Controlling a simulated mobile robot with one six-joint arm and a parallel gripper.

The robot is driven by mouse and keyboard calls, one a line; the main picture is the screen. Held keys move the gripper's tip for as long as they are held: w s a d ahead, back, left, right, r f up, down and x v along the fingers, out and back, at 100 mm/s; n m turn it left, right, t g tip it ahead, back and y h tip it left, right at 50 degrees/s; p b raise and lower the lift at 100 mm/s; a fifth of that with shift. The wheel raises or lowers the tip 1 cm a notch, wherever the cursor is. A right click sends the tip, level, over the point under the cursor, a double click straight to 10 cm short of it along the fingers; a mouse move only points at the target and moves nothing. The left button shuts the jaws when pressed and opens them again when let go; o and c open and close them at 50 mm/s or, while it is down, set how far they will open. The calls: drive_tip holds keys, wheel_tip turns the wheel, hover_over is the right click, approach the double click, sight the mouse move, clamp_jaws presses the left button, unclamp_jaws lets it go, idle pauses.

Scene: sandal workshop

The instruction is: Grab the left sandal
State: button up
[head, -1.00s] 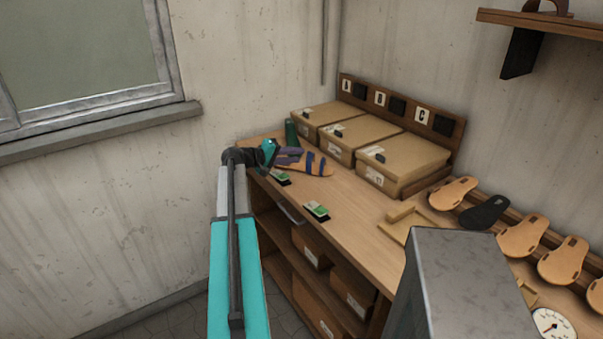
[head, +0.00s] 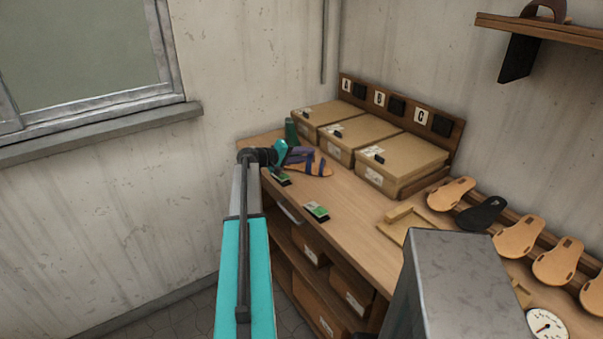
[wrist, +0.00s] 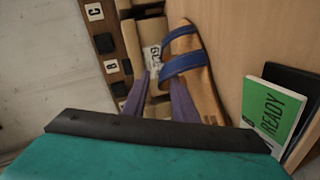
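A tan sandal with blue straps (head: 322,168) lies on the workbench (head: 350,205) near its far left end. It also shows in the wrist view (wrist: 200,84); I cannot tell if it is a left or right one. My gripper (head: 303,154) is over the sandal's left part in the head view and hides some of it. In the wrist view, the two purple fingers of my gripper (wrist: 161,90) stand apart with nothing held between them. The right finger overlaps the sandal's edge; I cannot tell whether it touches.
Cardboard boxes (head: 355,137) stand behind the sandal under signs A, B and C. A green cylinder (head: 291,131) stands behind my gripper. A green READY card (wrist: 272,112) lies near the sandal; another card (head: 317,211) lies nearer the front. Tan soles (head: 516,236) line the right.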

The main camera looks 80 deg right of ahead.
clamp_jaws()
drive_tip(key=shift+a+f, duration=0.1)
idle(1.4)
